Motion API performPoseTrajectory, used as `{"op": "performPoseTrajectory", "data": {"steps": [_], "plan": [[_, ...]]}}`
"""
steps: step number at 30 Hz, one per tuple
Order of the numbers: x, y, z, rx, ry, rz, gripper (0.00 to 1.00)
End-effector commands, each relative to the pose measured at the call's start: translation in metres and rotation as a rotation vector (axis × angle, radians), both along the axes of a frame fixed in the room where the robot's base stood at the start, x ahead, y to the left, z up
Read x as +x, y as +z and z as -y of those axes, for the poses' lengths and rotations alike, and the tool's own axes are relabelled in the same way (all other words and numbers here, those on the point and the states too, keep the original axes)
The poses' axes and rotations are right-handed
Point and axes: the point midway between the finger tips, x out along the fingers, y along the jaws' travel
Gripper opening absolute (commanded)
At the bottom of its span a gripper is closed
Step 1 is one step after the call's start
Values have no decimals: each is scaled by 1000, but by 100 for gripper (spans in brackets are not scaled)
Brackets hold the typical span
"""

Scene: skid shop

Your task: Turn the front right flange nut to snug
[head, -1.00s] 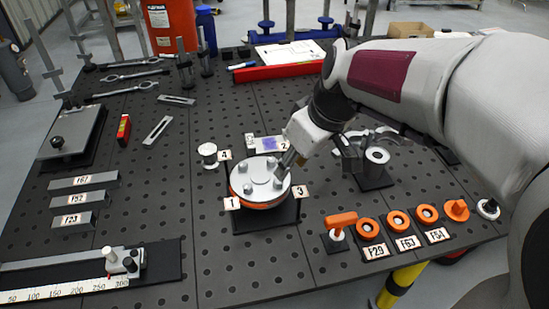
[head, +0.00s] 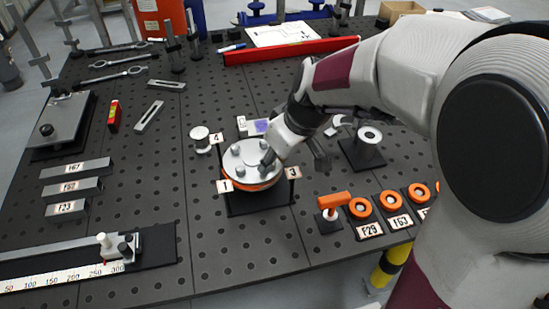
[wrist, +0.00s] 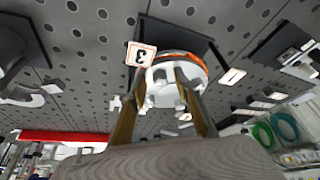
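The round grey flange (head: 241,176) with an orange band under its lid sits on a dark base plate on the bench. Several nuts stand on its lid, and tags 1 (head: 226,186), 3 (head: 293,172) and 4 (head: 216,138) stand around it. My gripper (head: 268,161) reaches down from the right to the right part of the lid and hides the nut there. In the wrist view, the flange (wrist: 160,72) shows beyond and between my two fingers (wrist: 160,82). The fingers are apart. Whether they touch a nut is not clear.
An orange-handled tool (head: 333,200) and orange rings (head: 360,208) stand right of the flange near the bench edge. A dark stand with a grey ring (head: 369,136) is at the right. A white spool (head: 200,138) is behind left. Bare bench lies left of the flange.

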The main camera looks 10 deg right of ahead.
Motion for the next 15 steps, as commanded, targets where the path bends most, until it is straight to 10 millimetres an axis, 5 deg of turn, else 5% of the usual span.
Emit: {"op": "performPoseTrajectory", "data": {"steps": [7,11,15], "plan": [[0,-1,0,0,0,0,32],[0,0,0,0,0,0,3],[0,0,0,0,0,0,0]]}}
